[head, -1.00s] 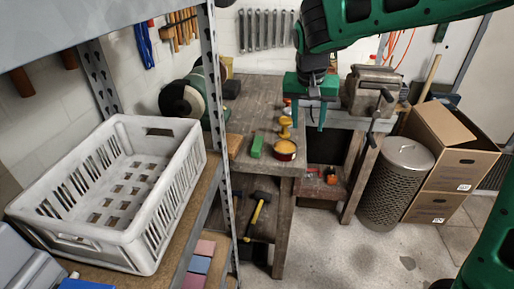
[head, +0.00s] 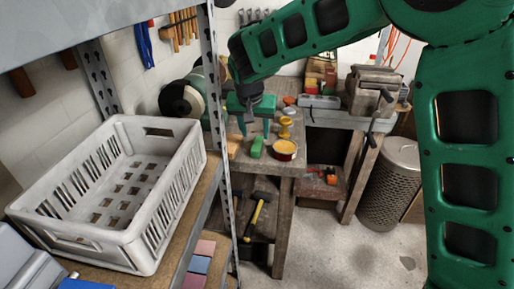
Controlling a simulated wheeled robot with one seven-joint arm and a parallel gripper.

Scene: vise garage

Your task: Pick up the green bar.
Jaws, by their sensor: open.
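The green bar (head: 257,147) lies on the wooden workbench (head: 288,168), near its front left. My gripper (head: 255,133) points down just above and behind the bar in the head view. Its two green fingers are spread apart with nothing between them. I cannot tell from this view how high the fingertips are above the bench. My arm covers part of the back of the bench.
A round tin (head: 284,150) and a yellow knob-like object (head: 285,127) stand close right of the bar. A wooden block (head: 233,146) lies at its left. A shelf post (head: 222,150) stands in front at left. The vise (head: 371,88) is further right.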

